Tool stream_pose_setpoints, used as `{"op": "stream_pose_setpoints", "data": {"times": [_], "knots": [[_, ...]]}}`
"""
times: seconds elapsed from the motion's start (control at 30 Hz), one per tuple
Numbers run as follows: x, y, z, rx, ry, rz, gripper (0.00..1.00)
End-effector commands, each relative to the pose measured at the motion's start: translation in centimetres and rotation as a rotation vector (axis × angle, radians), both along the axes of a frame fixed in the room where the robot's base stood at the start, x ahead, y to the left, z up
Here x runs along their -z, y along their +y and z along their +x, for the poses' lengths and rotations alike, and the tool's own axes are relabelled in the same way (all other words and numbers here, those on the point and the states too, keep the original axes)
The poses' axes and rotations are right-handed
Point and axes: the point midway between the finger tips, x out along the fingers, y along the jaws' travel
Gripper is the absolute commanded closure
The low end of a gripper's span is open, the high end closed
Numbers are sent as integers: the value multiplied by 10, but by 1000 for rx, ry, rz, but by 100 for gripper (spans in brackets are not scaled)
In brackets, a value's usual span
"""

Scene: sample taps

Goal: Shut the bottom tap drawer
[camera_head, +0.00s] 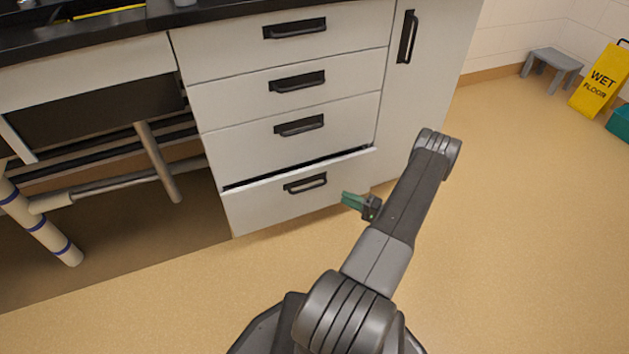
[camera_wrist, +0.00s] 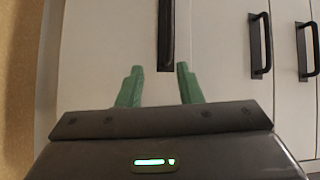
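The bottom drawer (camera_head: 255,207) is the lowest of the stacked white drawers and stands slightly open, with a dark gap along its top edge. Its black handle (camera_head: 305,183) is on its front. My gripper (camera_head: 344,198) is to the right of that handle, in front of the drawer's right end. In the wrist view, the green fingers of my gripper (camera_wrist: 160,70) are apart with nothing between them. A white drawer front (camera_wrist: 100,40) and a black handle (camera_wrist: 166,35) lie ahead of them. Whether the fingertips touch the front cannot be told.
The drawers above (camera_head: 345,113) look shut. A tall cabinet door (camera_head: 425,75) is to the right. Pipes (camera_head: 115,187) run under the counter at left. A grey stool (camera_head: 552,62) and a yellow wet-floor sign (camera_head: 600,82) stand far right. The floor (camera_head: 520,220) at right is clear.

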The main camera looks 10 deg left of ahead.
Motion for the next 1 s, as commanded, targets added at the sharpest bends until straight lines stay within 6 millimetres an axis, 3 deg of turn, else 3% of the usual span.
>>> {"op": "stream_pose_setpoints", "data": {"times": [0.1, 0.23, 0.37, 0.8, 1.0], "knots": [[-2, 6, -21, -82, 20, 51, 67], [-4, 12, -28, -117, 28, 70, 67], [-6, 25, -27, -121, 28, 70, 67], [-15, 103, -12, -120, 26, 69, 67], [-19, 130, -7, -118, 26, 68, 67]]}}
